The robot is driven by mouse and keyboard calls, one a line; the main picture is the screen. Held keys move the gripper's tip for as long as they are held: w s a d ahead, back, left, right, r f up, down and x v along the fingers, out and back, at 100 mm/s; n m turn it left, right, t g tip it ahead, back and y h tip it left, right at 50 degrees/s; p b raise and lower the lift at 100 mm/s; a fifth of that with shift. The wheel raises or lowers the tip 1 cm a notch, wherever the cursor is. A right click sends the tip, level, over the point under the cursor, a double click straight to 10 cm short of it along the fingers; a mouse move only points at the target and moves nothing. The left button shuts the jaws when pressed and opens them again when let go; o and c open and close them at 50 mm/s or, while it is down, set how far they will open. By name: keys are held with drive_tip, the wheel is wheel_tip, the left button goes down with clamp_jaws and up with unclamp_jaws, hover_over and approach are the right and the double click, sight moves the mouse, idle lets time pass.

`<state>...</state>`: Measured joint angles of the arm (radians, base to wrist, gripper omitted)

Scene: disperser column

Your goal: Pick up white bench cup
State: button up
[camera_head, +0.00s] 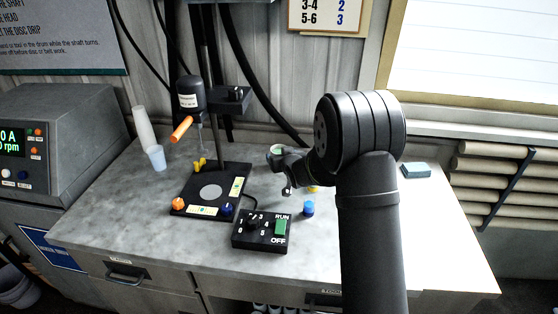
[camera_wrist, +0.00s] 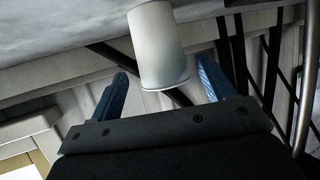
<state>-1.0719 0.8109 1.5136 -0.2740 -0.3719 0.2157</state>
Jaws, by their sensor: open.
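The white bench cup (camera_head: 277,149) stands upright at the back of the grey bench in the head view, partly hidden behind my gripper (camera_head: 280,163). Its rim and a greenish inside show there. In the wrist view the cup (camera_wrist: 158,45) appears inverted, with its wall between the two blue fingers of my gripper (camera_wrist: 160,68). The fingers are open, one on each side, with visible gaps to the cup. In the head view my wrist and arm hide the bench right of the cup.
A disperser stand (camera_head: 212,182) with an orange handle (camera_head: 181,129) is left of my gripper. A RUN/OFF control box (camera_head: 262,232) and a blue-topped item (camera_head: 308,208) are in front. Stacked cups (camera_head: 144,127) and a blue cup (camera_head: 156,158) stand left; a teal block (camera_head: 416,170) lies right.

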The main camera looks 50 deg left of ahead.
sight(277, 152)
drive_tip(key=shift+x, duration=2.65)
drive_tip(key=shift+s, duration=0.15)
drive_tip(key=shift+c, duration=0.2)
drive_tip(key=c, duration=1)
